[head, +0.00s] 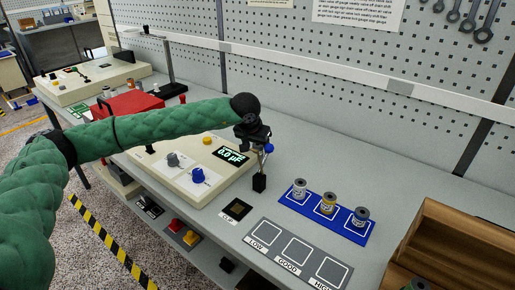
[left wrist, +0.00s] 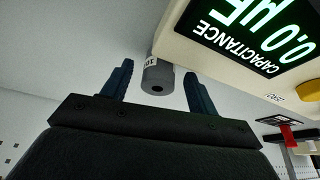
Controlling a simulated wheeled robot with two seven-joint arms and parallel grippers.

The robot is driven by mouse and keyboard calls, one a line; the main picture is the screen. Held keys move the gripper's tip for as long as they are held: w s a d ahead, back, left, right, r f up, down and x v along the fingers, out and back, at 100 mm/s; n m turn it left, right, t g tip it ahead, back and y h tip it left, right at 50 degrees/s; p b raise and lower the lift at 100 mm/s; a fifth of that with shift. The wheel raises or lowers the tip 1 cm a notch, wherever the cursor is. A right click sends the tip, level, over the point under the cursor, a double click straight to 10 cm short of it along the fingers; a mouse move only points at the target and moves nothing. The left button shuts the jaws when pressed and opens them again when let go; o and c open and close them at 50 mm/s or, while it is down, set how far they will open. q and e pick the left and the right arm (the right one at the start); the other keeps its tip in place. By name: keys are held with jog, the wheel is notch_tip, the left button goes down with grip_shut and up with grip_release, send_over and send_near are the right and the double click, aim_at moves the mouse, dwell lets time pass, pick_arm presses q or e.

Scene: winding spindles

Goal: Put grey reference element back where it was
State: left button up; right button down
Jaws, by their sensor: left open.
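The grey reference element shows in the left wrist view as a small grey cylinder (left wrist: 158,78) with a white label, its round end towards the camera. It lies between the two spread fingers of my left gripper (left wrist: 158,88), with a gap visible on each side. In the head view my left gripper (head: 257,142) hangs over the bench, just right of the meter's lit display (head: 232,155), which reads 0.0 µF. The element is hard to make out there behind the gripper. A small black block (head: 259,183) shows below the gripper.
A blue tray (head: 312,224) holds three small cylinders. A grey board (head: 268,257) with LOW, GOOD and HIGH squares lies in front of it, and a black square pad (head: 236,209) lies to its left. A wooden box (head: 464,238) stands at the right.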

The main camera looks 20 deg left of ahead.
pick_arm(q)
jog(key=shift+x, duration=0.85)
jog(key=shift+r, duration=0.1)
jog(key=c, duration=1.1)
jog(key=shift+c, duration=0.2)
